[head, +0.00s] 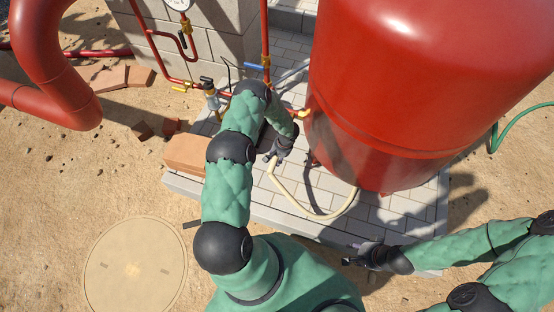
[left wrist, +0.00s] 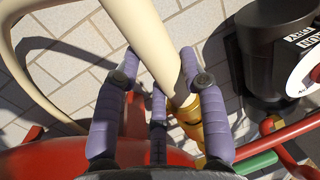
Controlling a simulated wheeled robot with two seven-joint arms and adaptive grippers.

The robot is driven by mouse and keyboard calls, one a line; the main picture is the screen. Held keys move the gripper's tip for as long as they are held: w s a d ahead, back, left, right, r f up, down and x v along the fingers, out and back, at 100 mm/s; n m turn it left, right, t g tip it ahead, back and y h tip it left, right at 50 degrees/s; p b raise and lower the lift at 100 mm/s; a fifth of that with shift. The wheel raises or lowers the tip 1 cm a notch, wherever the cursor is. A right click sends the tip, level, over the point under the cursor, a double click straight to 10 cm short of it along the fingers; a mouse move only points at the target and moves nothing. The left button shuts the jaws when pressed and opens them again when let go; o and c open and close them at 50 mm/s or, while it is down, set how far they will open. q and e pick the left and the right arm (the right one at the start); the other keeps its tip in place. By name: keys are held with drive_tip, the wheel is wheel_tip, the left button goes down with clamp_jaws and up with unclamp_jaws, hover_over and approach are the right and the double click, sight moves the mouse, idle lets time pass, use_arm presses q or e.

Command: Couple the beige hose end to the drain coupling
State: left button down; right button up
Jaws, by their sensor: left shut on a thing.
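The beige hose (head: 311,213) bends in a loop over the paving beside the red tank, and its end runs up to my left gripper (head: 274,156). In the left wrist view the left gripper's purple fingers (left wrist: 167,92) are shut around the beige hose end (left wrist: 157,58). A brass fitting (left wrist: 188,112) shows at the end of the hose, partly behind a finger. I cannot tell whether this brass is the hose's own or the drain coupling, nor whether the two are joined. My right gripper (head: 352,255) is low, over the slab's front edge, apart from the hose; its fingers are too small to read.
The large red tank (head: 425,90) stands right of the left gripper. Red pipes and valves (head: 211,97) stand behind my left arm. Terracotta blocks (head: 185,154) lie to its left. In the left wrist view a black housing (left wrist: 270,55) is close on the right.

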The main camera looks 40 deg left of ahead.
use_arm(q)
drive_tip(key=shift+w+a+b, duration=0.25)
drive_tip(key=shift+w+b, duration=0.15)
drive_tip(key=shift+w, duration=0.4)
idle(0.4)
drive_tip(key=c, duration=0.6)
unclamp_jaws()
drive_tip(key=shift+c, duration=0.2)
drive_tip(key=o, duration=0.4)
drive_tip(key=shift+c, duration=0.2)
drive_tip(key=shift+o, duration=0.6)
drive_tip(key=shift+w+a+r, duration=0.1)
drive_tip(key=shift+w+r, duration=0.05)
drive_tip(key=shift+w, duration=0.05)
